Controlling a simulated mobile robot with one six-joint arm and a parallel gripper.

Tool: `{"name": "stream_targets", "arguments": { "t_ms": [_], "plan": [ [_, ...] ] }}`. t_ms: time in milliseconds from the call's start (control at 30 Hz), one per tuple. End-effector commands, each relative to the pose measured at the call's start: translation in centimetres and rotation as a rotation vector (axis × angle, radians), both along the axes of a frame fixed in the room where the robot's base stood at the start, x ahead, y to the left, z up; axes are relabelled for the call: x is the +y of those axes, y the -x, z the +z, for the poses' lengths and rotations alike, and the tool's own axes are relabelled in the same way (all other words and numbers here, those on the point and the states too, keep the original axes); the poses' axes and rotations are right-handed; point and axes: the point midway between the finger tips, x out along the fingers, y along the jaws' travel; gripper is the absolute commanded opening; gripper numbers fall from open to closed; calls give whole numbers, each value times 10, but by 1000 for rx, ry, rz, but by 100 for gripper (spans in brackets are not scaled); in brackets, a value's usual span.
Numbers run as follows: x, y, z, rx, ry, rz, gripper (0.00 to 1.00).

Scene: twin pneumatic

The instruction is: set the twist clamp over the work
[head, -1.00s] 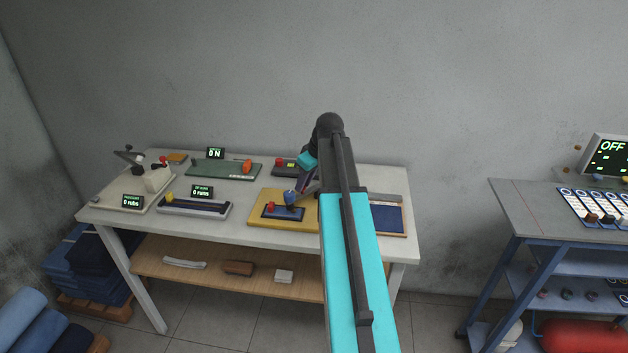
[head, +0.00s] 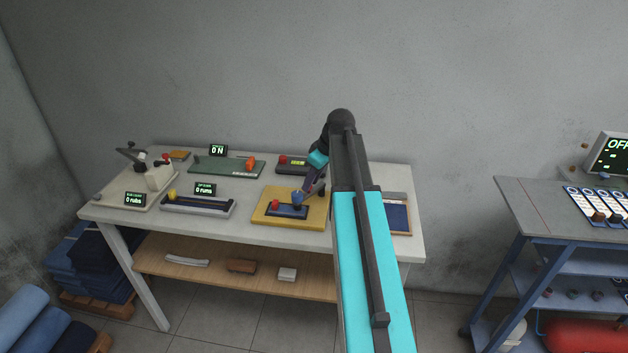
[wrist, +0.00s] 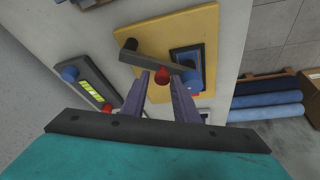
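The twist clamp shows in the wrist view as a dark bar (wrist: 160,60) slanting over a yellow board (wrist: 190,22). A dark post is at its left end, a blue knob (wrist: 190,78) by its right end and a red knob (wrist: 161,77) near its middle. A dark blue block (wrist: 188,57) lies beyond the bar. In the head view the yellow board (head: 265,219) carries a blue knob (head: 297,198) and a red knob (head: 275,204). My gripper (wrist: 161,80) is open, its fingertips either side of the red knob. I cannot tell if they touch it.
The white table (head: 240,236) also holds a green board (head: 225,168), a grey fixture with a yellow knob (head: 197,206) and a lever press (head: 150,178). A blue panel (head: 397,218) lies to the right, partly behind my arm. A blue-framed bench (head: 530,215) stands apart at right.

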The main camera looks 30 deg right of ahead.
Motion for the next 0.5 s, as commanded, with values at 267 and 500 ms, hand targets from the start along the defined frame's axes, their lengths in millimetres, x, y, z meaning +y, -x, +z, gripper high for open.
{"name": "stream_targets", "arguments": {
  "t_ms": [267,500],
  "plan": [
    [3,0,0,1,-5,3,27],
    [2,2,6,0,-7,4,27]
  ]
}}
